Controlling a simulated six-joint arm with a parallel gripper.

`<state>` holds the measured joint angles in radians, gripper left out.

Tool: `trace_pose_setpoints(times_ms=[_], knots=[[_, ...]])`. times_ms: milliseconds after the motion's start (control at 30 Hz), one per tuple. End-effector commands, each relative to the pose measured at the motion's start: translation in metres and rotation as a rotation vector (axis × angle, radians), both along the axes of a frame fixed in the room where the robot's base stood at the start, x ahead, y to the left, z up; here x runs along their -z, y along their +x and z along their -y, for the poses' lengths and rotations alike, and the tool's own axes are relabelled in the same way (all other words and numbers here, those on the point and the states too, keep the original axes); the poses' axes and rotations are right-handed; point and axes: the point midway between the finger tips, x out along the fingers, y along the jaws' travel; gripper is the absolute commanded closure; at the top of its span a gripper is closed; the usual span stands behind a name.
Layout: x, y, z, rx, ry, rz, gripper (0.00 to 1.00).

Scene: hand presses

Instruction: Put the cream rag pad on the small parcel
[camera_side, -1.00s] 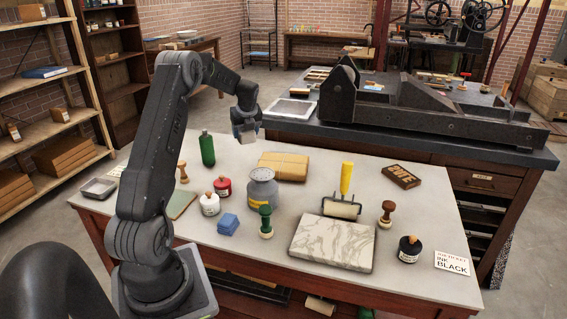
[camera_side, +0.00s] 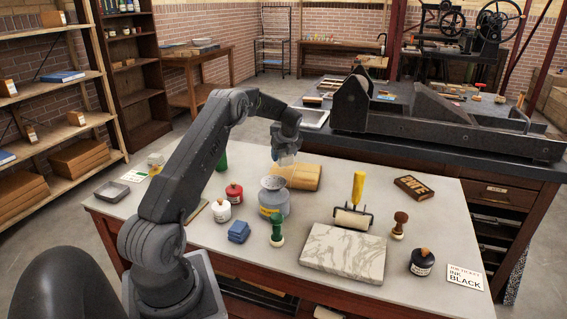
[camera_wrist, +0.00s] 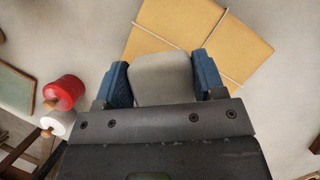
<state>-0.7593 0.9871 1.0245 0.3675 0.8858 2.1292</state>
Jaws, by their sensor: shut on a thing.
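The small parcel (camera_side: 302,176) is tan, tied with string, and lies on the table behind the grey metal can. It also shows in the wrist view (camera_wrist: 225,45), beyond my fingers. My gripper (camera_side: 284,158) is above the parcel's left part in the side view. In the wrist view its blue fingers (camera_wrist: 162,80) are shut on the cream rag pad (camera_wrist: 162,78), a pale block that overlaps the parcel's near edge in the picture. The pad is hard to make out in the side view. I cannot tell the exact height between pad and parcel.
The grey can (camera_side: 274,196) stands close in front of the parcel. A roller (camera_side: 353,218) and marble slab (camera_side: 343,252) are to the right.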

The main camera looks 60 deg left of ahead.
Motion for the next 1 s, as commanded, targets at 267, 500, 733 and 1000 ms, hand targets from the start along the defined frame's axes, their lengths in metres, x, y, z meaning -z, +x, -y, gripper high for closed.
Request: trace_pose_setpoints(times_ms=[267, 500, 733, 1000], knots=[[0.035, 0.000, 0.000, 0.001, -0.001, -0.001, 0.60], [0.035, 0.000, 0.000, 0.001, 0.000, 0.000, 0.60], [0.037, -0.001, 0.000, 0.001, 0.000, 0.000, 0.25], [0.037, -0.001, 0.000, 0.001, 0.000, 0.000, 0.11]])
